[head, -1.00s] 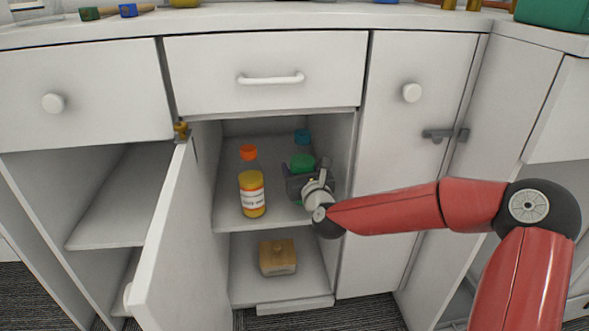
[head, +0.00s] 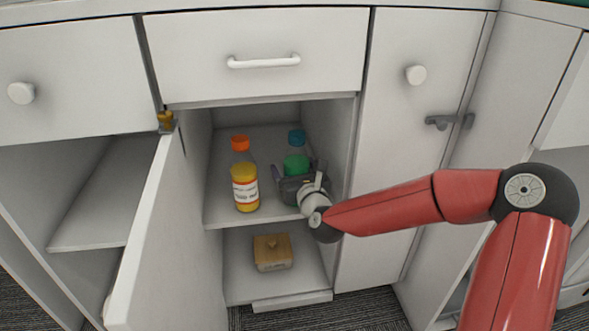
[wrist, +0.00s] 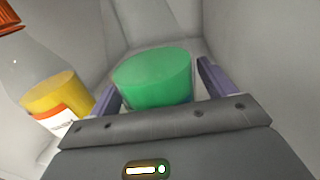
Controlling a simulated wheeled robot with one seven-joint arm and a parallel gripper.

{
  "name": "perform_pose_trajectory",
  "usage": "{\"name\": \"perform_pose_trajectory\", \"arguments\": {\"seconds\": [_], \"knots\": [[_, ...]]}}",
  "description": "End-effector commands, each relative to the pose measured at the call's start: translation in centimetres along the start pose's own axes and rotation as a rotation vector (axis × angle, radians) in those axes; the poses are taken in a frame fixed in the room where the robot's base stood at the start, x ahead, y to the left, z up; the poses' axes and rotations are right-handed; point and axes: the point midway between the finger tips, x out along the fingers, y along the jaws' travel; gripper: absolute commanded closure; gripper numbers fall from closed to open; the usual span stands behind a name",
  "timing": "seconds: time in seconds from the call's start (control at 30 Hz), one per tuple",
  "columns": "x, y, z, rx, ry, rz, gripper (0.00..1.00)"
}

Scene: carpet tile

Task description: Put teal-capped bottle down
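The teal-capped bottle (head: 296,163), clear with green contents, stands upright on the upper shelf of the open cabinet, at the right side. Its lower part is hidden behind my gripper in the head view. In the wrist view its green contents (wrist: 155,78) show between my fingers, but the cap cannot be made out. My gripper (wrist: 158,88) is open around the bottle. A small gap shows at the right finger; I cannot tell whether the left finger touches. In the head view, my gripper (head: 296,180) is at the shelf's front.
An orange-capped bottle with yellow contents (head: 245,188) stands left of my gripper on the same shelf (head: 225,214). A wooden box (head: 272,252) sits on the level below. The cabinet's open door (head: 160,240) juts out at left. The right wall (head: 343,150) is close.

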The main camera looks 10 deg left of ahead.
Motion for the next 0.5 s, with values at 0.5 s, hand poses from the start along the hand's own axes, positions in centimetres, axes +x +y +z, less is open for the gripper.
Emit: {"name": "perform_pose_trajectory", "arguments": {"seconds": [0.5], "knots": [[-4.9, -0.1, 0.3, -0.001, 0.003, -0.002, 0.18]]}}
